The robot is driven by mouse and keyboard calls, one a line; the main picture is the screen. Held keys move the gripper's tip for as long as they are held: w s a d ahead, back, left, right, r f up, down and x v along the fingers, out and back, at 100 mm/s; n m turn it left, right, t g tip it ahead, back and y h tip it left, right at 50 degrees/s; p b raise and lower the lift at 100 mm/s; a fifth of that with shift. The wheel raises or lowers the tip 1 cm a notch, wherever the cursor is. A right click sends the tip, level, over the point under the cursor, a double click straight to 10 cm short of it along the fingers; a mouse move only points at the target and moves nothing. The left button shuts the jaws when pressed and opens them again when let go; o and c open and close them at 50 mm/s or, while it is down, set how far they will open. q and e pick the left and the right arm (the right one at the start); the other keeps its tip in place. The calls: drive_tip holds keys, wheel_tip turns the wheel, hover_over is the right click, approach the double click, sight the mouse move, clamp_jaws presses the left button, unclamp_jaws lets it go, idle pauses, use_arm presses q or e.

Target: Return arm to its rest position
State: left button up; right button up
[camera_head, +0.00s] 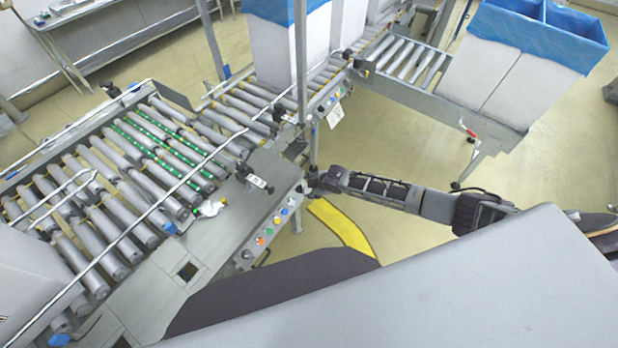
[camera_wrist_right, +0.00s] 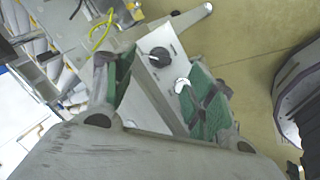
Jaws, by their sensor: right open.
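My right arm (camera_head: 395,192) comes in from the right in the head view and reaches left toward the conveyor's control panel. My right gripper (camera_head: 317,181) is at its end, close to the panel's right end; I cannot tell there whether it touches. In the right wrist view the right gripper (camera_wrist_right: 163,82) is open, its two green-padded fingers apart. Between and beyond them is a pale panel with a black rotary knob (camera_wrist_right: 160,57). A small white hook-shaped piece (camera_wrist_right: 182,85) shows beside the right finger. Nothing is held. My left gripper is not in view.
A roller conveyor (camera_head: 45,190) fills the left, with a button panel (camera_head: 262,240) along its near edge. White boxes with blue liners (camera_head: 575,40) stand on the rear conveyor. Open floor (camera_head: 560,160) lies right of the arm. A yellow floor stripe (camera_head: 340,225) runs below it.

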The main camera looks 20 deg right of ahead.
idle(0.4)
drive_tip(key=w+d+m+t+h, duration=0.25)
drive_tip(key=w+d+m, duration=0.35)
drive_tip(key=w+d, duration=0.5)
drive_tip(key=s+d+f+m, duration=0.3)
drive_tip(key=s+d+f, duration=0.5)
drive_tip(key=s+f, duration=0.35)
drive_tip(key=s+a+f+m+g, duration=0.1)
drive_tip(key=s+a+f+g, duration=0.1)
drive_tip(key=s+f, duration=0.75)
drive_tip(key=s+a+f+m+g, duration=0.15)
drive_tip(key=s+f, duration=0.45)
drive_tip(key=s, duration=0.7)
drive_tip(key=s+a+f+g, duration=0.1)
drive_tip(key=s+a+f, duration=0.1)
drive_tip(key=s, duration=0.7)
drive_tip(key=s+a+f+m+g, duration=0.1)
drive_tip(key=s+a, duration=0.3)
drive_tip(key=s, duration=0.6)
drive_tip(key=s+a+f+g, duration=0.2)
drive_tip(key=s+a+f, duration=0.1)
drive_tip(key=s, duration=0.6)
drive_tip(key=shift+s+m, duration=0.35)
drive_tip(key=shift+s, duration=0.05)
drive_tip(key=shift+w, duration=0.1)
